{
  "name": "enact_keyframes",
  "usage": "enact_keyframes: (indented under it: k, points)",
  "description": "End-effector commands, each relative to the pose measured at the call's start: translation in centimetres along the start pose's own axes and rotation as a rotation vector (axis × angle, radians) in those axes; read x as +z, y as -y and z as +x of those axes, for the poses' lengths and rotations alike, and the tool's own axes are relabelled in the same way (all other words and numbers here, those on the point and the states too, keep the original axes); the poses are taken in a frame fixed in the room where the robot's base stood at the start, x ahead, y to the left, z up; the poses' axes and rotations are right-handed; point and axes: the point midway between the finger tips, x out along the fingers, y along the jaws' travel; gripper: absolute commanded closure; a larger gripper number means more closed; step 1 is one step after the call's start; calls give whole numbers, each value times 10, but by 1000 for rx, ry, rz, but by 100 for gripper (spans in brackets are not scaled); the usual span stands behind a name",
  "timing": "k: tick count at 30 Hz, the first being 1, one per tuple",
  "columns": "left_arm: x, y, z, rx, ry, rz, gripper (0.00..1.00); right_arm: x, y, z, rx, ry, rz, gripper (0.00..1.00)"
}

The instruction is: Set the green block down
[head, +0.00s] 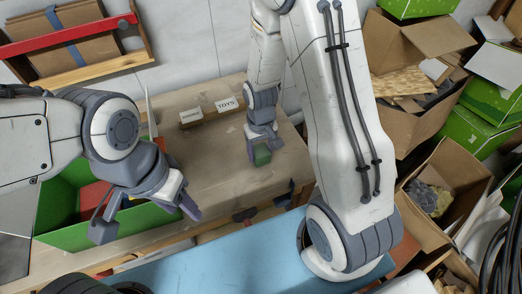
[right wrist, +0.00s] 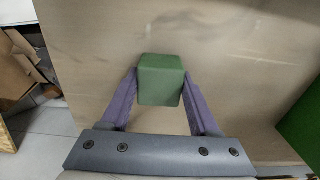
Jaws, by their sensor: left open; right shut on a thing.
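The green block (head: 262,156) is at the tips of my right gripper (head: 261,142), over the right part of the wooden table (head: 215,158). In the right wrist view the block (right wrist: 161,80) sits between the two purple fingers of the right gripper (right wrist: 160,95), which are shut on it. I cannot tell whether the block touches the table top. My left gripper (head: 150,215) is open and empty, at the left above the front of the table and near a green bin.
A green bin (head: 62,205) holding something red stands at the left. Signs reading "TOYS" (head: 227,104) and another word (head: 190,116) stand at the table's back. Open cardboard boxes (head: 405,60) crowd the right. A blue surface (head: 220,262) lies in front.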

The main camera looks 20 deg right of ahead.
Motion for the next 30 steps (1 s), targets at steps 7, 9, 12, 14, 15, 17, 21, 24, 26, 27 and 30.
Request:
enact_keyframes:
  k: [7,9,12,14,15,17,21,24,26,27,30]
  points:
    - [0,0,3,0,0,0,50,0,0,4,0,0,0,34]
    - [0,0,2,0,0,0,50,0,0,3,0,0,0,8]
    - [0,0,2,0,0,0,50,0,0,3,0,0,0,8]
    - [0,0,2,0,0,0,50,0,0,3,0,0,0,8]
    - [0,0,2,0,0,0,50,0,0,3,0,0,0,8]
    - [0,0,2,0,0,0,50,0,0,3,0,0,0,8]
    - [0,0,-2,0,0,0,50,0,0,-4,0,-1,0,8]
    - [0,0,0,0,0,0,50,-1,0,-16,0,-5,0,8]
    - [0,0,-1,0,0,0,50,-1,0,-27,0,-7,0,8]
    - [0,0,-1,0,0,0,50,-2,0,-36,0,-8,-1,8]
    - [0,0,-2,0,0,0,50,-2,0,-59,0,-8,-1,8]
